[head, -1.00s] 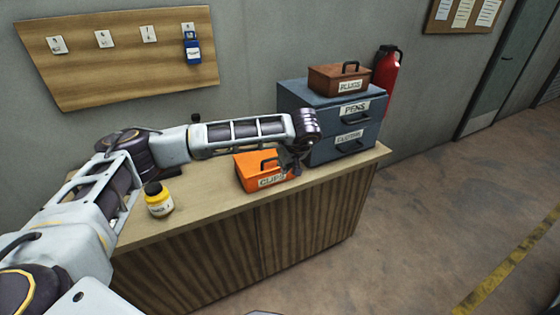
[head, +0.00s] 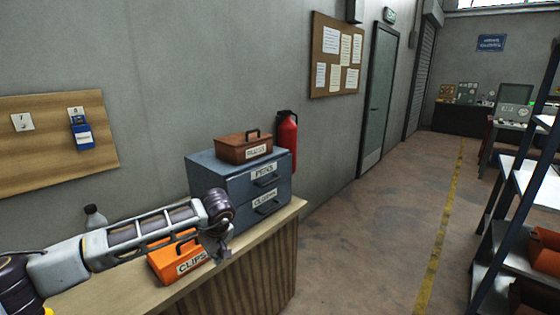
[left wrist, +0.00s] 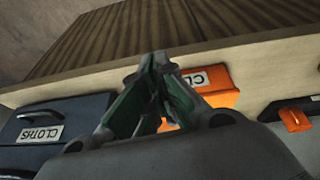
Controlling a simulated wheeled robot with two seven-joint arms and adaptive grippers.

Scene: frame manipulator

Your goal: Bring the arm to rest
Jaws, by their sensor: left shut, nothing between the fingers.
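My left arm reaches in from the left over the wooden counter (head: 125,297). My left gripper (head: 222,250) hangs at its end, in front of the blue-grey drawer cabinet (head: 225,178) and just right of the orange CLIPS box (head: 172,262). In the left wrist view the two fingers (left wrist: 155,62) are shut tip to tip with nothing between them. Beyond them show the CLIPS box (left wrist: 215,85), the counter edge and the CLOTHS drawer (left wrist: 45,130). The arm hides part of the CLIPS box. My right gripper is out of view.
A brown box (head: 243,150) stands on the cabinet, with a red fire extinguisher (head: 287,142) behind. A grey-capped bottle (head: 94,217) stands behind the arm. Open floor (head: 370,240) lies right of the counter; a shelf rack (head: 490,265) stands at far right.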

